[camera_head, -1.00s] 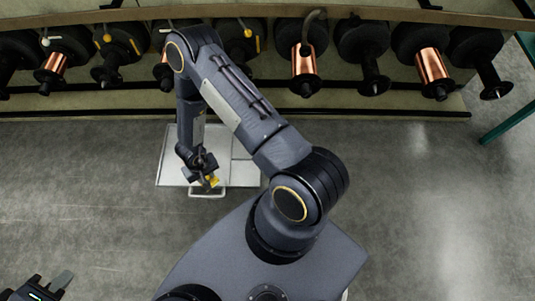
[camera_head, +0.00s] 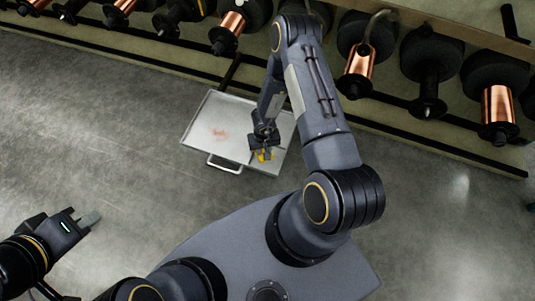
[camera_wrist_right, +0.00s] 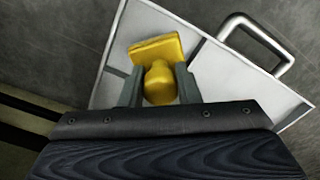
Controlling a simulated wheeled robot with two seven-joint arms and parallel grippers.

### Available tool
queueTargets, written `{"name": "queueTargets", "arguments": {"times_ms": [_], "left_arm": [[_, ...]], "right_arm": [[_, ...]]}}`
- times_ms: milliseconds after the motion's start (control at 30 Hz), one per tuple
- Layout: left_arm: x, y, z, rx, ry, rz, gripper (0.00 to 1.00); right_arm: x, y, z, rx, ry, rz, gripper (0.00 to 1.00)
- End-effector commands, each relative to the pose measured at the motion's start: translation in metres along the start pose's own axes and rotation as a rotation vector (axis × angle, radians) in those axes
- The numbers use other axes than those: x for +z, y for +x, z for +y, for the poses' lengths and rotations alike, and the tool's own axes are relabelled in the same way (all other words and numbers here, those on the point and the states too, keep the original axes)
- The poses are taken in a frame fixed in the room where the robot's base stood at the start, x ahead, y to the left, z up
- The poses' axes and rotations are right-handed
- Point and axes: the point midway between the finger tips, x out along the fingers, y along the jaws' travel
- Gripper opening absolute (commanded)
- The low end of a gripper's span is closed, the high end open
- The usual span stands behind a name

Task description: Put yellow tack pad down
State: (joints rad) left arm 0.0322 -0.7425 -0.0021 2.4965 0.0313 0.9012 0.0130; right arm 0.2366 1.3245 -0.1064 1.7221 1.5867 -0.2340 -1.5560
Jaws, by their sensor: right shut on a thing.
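The yellow tack pad (camera_head: 264,155) is in my right gripper (camera_head: 262,152), over the right part of a pale metal tray (camera_head: 203,113). In the right wrist view the pad (camera_wrist_right: 158,50) shows a flat block and a rounded knob, and the fingers (camera_wrist_right: 158,88) close on the knob. The tray (camera_wrist_right: 215,65) lies behind it; I cannot tell whether the pad touches it. My left gripper (camera_head: 88,219) is empty at the lower left, away from the tray; its finger gap is not clear.
The tray has a divider, a reddish smear (camera_head: 220,133) in its left part and a front handle (camera_head: 224,166). A rack of copper (camera_head: 497,105) and black spools runs along the back. The grey floor (camera_head: 110,130) left of the tray is clear.

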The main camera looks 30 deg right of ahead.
Motion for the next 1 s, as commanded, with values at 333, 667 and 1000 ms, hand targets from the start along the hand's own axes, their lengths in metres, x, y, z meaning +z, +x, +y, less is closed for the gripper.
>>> {"name": "queueTargets", "arguments": {"times_ms": [333, 667, 1000], "left_arm": [[0.008, 0.016, -0.008, 0.000, 0.000, 0.001, 0.00], [0.012, 0.024, -0.011, 0.000, 0.000, 0.001, 0.00], [0.012, 0.025, -0.011, 0.000, 0.000, 0.001, 0.00]], "right_arm": [[-0.005, 0.033, 0.014, 0.000, -0.001, -0.001, 0.00], [-0.006, 0.047, 0.014, 0.000, -0.001, 0.001, 0.00], [-0.005, 0.050, 0.014, 0.000, 0.000, 0.000, 0.48]]}}
